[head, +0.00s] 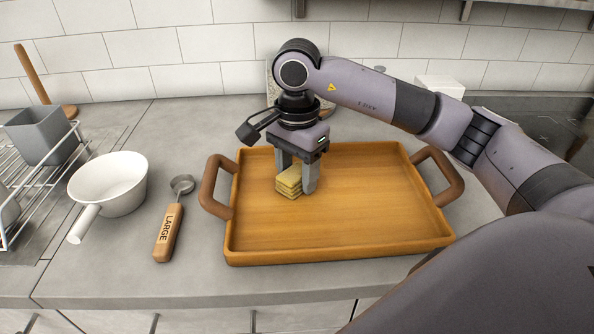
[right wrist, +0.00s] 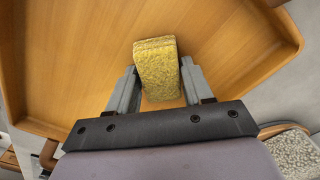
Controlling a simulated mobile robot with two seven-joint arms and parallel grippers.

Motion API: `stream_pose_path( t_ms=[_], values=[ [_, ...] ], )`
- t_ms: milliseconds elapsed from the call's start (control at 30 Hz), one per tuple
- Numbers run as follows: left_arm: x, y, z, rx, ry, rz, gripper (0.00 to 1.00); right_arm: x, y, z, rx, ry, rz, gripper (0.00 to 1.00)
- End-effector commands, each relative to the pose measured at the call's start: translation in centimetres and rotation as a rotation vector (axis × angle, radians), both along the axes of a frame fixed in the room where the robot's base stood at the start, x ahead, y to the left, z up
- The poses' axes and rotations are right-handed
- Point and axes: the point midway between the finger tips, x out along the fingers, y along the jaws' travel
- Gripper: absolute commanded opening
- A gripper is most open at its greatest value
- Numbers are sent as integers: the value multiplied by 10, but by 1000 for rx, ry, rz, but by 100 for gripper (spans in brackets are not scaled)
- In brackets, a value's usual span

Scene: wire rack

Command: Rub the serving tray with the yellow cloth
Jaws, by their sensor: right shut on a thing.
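The wooden serving tray (head: 380,215) lies flat on the counter, with a brown handle at each end. The yellow cloth (head: 289,183) is a folded, layered block in the left part of the tray. My right gripper (head: 297,188) points down over the tray and is shut on the cloth. In the right wrist view the cloth (right wrist: 158,70) sits between the two fingers, above the tray floor (right wrist: 80,60). Whether the cloth presses on the tray is hard to tell. My left gripper is not in view.
Left of the tray lie a scoop with a wooden handle marked LARGE (head: 169,232) and a white saucepan (head: 110,185). A wire rack (head: 40,190) with a grey container (head: 42,135) stands at the far left. A tiled wall closes the back.

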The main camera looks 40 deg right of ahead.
Motion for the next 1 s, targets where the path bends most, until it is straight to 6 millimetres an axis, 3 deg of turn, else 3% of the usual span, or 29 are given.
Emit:
stream_pose_path(
  t_ms=[533, 1000],
  values=[
    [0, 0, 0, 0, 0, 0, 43, -25, 15, -2, -2, 9, 1, 26],
    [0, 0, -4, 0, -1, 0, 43, -1, 1, 1, -1, 4, 1, 26]
  ],
)
